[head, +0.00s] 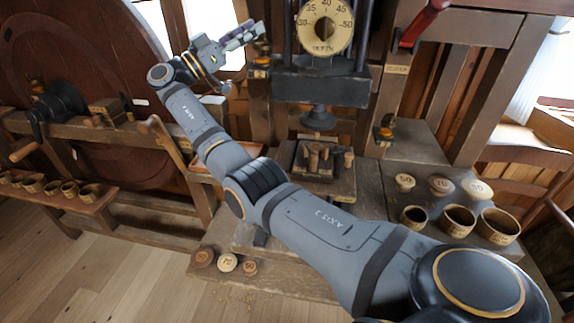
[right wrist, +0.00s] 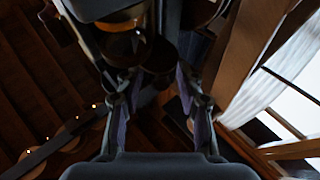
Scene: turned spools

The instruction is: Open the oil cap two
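Two small amber-topped black fittings that look like oil caps show on the wooden press frame in the head view. One oil cap (head: 261,63) is on the left post, just below and right of my right gripper. The other oil cap (head: 385,134) is lower on the right post. I cannot read which is number two, nor tell whether either is open. My right gripper (head: 250,34) is raised at the upper left, apart from both. In the right wrist view its fingers (right wrist: 157,88) are spread with nothing clearly between them. My left gripper is not in view.
A dial (head: 325,25) and dark press head (head: 322,84) stand between the posts. A red-handled lever (head: 424,22) is at upper right. Wooden cups (head: 458,220) and numbered knobs (head: 441,185) stand on the right bench. My right arm crosses in front of the bench.

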